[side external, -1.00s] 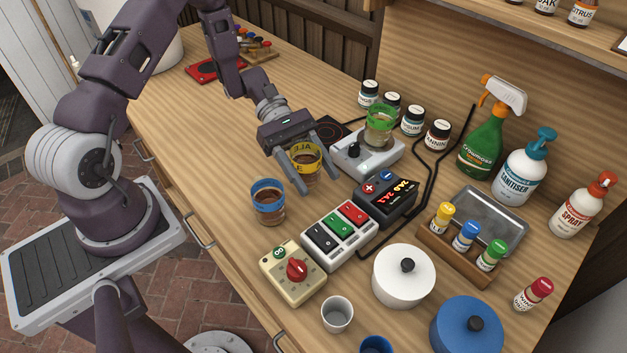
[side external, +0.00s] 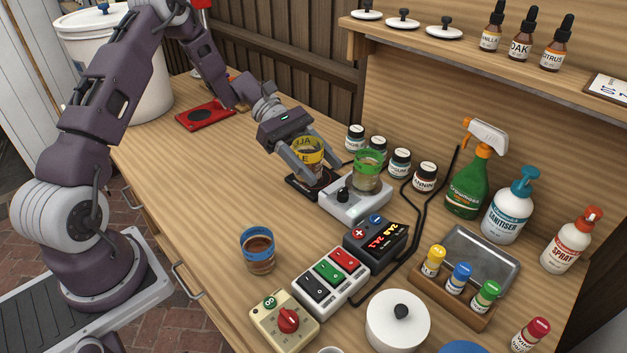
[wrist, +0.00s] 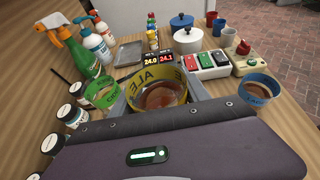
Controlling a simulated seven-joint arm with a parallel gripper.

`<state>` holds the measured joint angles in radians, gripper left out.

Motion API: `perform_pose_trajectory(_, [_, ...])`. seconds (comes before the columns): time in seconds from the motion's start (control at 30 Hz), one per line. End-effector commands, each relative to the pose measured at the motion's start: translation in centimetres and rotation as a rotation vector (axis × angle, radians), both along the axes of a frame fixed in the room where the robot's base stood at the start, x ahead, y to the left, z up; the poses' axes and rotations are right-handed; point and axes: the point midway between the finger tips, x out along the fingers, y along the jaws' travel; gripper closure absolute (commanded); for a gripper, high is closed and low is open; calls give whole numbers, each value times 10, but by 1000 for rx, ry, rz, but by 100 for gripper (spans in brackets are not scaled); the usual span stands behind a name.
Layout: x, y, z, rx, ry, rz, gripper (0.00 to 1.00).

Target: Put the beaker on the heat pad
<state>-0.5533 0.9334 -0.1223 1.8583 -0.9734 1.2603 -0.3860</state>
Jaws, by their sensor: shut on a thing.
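A clear beaker with a yellow ALE band (side external: 310,147) and brown liquid is between the fingers of my gripper (side external: 319,171), which is shut on it. In the wrist view the beaker (wrist: 172,83) looks upright, with liquid inside.
A green-banded beaker (side external: 369,165) stands on the white unit (side external: 350,208), close right of my gripper. A blue-banded beaker (side external: 258,245) stands toward the front edge. Several jars (side external: 400,163) stand behind. Black cables run along the table.

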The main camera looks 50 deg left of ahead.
Motion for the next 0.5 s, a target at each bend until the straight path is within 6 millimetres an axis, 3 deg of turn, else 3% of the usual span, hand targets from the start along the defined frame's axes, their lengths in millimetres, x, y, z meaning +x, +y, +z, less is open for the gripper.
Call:
perform_pose_trajectory(0.2, [56,40,9,-4,-5,110,97])
perform_pose_trajectory(0.37, [74,55,14,-11,-4,153,97])
perform_pose_trajectory(0.5, [77,58,-9,-14,1,162,97])
